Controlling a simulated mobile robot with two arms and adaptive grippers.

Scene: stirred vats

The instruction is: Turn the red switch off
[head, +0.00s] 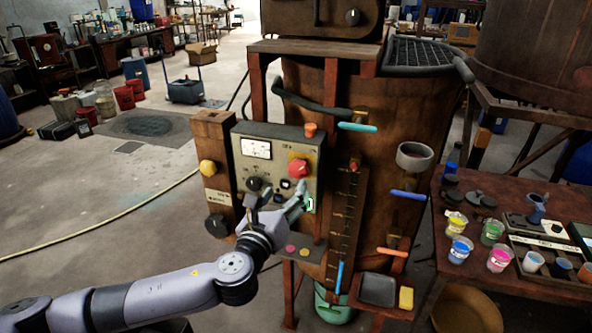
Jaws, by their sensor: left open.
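The red switch (298,168) is a red knob on the upper right of the grey control panel (279,138), which is fixed in front of the rusty vat. My left gripper (276,193) is in front of the lower part of the panel, with its fingers apart and nothing seen between them. One finger is just below the red switch; I cannot tell whether it touches. A small green light (310,204) shows beside that finger. The gripper hides part of the lower panel. My right gripper is not in view.
A yellow knob (208,168) and a black knob (215,224) sit on the post left of the panel. A gauge (256,148) is at its upper left. Coloured valve handles, such as an orange one (392,252), stick out at right. A table with paint cups (457,223) stands at far right.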

